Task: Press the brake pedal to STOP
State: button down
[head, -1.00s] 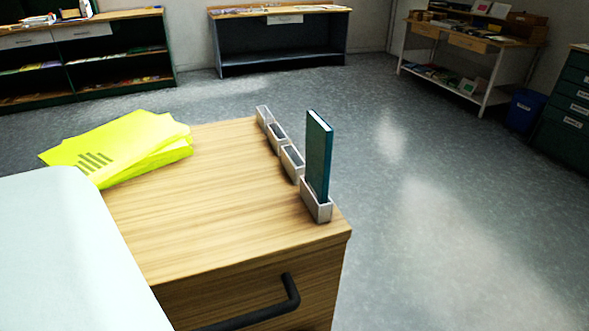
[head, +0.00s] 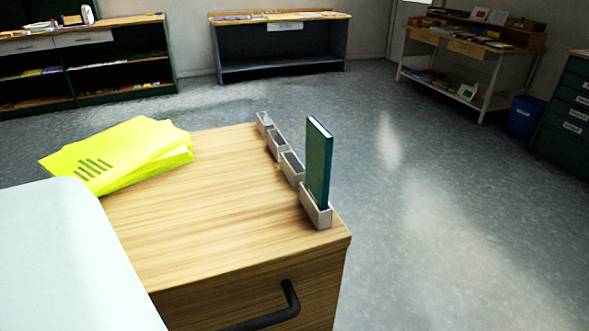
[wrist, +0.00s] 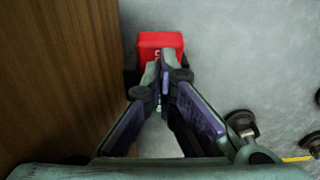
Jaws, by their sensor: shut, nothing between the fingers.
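A red brake pedal (wrist: 160,42) shows at the top middle of the wrist view, low beside a wooden panel and above the grey floor. White marking on it is mostly hidden by the fingertips. My gripper (wrist: 165,64) is shut and empty, its fingertips together over the pedal's lower edge in the picture. I cannot tell whether the tips touch the pedal or how far it is pressed. The head view shows neither the pedal nor the gripper.
A wooden panel (wrist: 55,80) stands close on the left in the wrist view. Casters (wrist: 241,124) are at lower right. In the head view, a wooden cabinet (head: 200,225) bears yellow folders (head: 120,155) and a teal book (head: 318,165) in a holder. Open floor (head: 450,230) lies right.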

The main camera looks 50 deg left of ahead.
jog(key=shift+f+b, duration=1.15)
jog(key=shift+f, duration=0.45)
dwell(0.5)
notch_tip(320, 180, up, 7)
jog(key=p, duration=0.7)
jog(key=shift+r, duration=0.1)
dwell(0.6)
